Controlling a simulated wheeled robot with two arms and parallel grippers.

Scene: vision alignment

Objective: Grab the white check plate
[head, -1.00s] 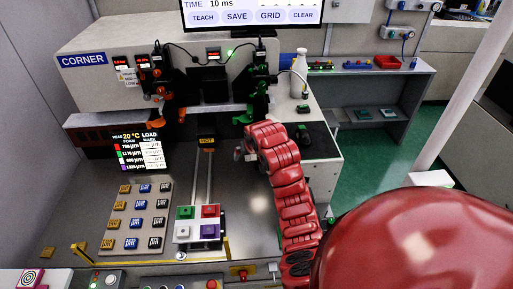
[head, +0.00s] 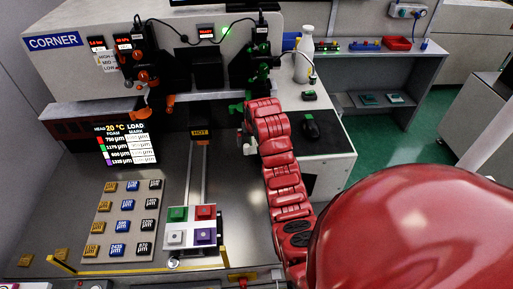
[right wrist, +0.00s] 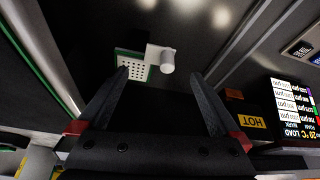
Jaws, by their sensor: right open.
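A white square plate (head: 175,237) with a small grey knob lies at the near left of a block of coloured squares in the head view. My right gripper (head: 246,139) is over the dark bench, farther back and to the right of it, partly hidden by my red arm. In the right wrist view the right gripper (right wrist: 158,75) is open and empty, its two dark fingers spread. Beyond the fingertips shows a white dotted plate (right wrist: 134,68) with a green edge, beside a white knob (right wrist: 167,61); I cannot tell which head-view item this is. My left gripper is not in view.
Green (head: 176,214), red (head: 205,212) and purple (head: 205,236) squares adjoin the white one. A board of labelled blocks (head: 103,222) lies left. Orange (head: 143,85) and green (head: 258,75) fixtures stand behind. A HOT sign (head: 199,132) is at the rail's far end.

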